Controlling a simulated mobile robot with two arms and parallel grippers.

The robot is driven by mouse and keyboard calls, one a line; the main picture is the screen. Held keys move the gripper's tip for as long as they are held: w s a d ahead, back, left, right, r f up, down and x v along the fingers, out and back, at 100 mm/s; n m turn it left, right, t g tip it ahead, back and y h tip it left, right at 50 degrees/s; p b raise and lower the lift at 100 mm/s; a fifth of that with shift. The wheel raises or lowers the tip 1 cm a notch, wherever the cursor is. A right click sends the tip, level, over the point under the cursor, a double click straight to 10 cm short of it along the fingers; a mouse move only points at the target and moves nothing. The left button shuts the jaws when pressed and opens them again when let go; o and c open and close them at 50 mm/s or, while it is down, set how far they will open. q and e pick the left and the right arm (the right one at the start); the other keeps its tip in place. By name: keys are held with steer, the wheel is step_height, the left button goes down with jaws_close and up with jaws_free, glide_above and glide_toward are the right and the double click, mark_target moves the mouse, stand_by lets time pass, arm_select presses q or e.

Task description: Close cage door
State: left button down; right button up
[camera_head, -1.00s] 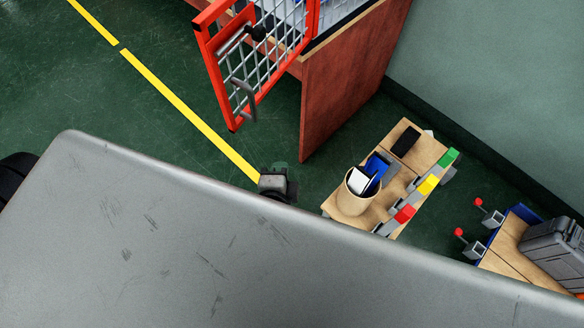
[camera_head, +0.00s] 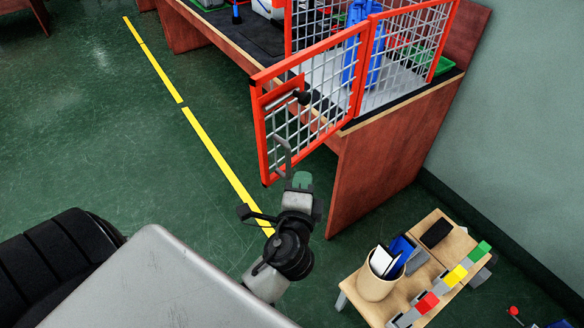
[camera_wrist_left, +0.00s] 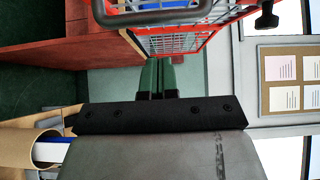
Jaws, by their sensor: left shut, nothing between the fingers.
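The cage door (camera_head: 318,95) is a red frame with grey mesh, standing open and jutting out past the front edge of the wooden bench. It has a grey bar handle (camera_head: 284,158) low on its free side and a black knob (camera_head: 303,97). The cage (camera_head: 412,42) behind it stands on the bench with a blue object (camera_head: 362,50) inside. My left gripper (camera_head: 302,180), with green fingertips, is shut and empty, just below and right of the handle, seemingly apart from it. In the left wrist view, the shut fingers (camera_wrist_left: 158,77) point toward the door's mesh, and the handle (camera_wrist_left: 150,14) shows above them. My right gripper is out of view.
The wooden bench's side panel (camera_head: 385,150) stands right of my left gripper. A small wooden table (camera_head: 440,232) with a round holder (camera_head: 377,280) and colored blocks is at lower right. A black chair (camera_head: 62,262) is at lower left. Green floor is clear left of the door.

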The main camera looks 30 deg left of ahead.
arm_select(q)
steer(key=shift+w+a, duration=0.25)
steer(key=shift+a, duration=0.6)
steer(key=shift+w+a, duration=0.25)
steer(key=shift+a, duration=0.55)
steer(key=shift+a, duration=0.1)
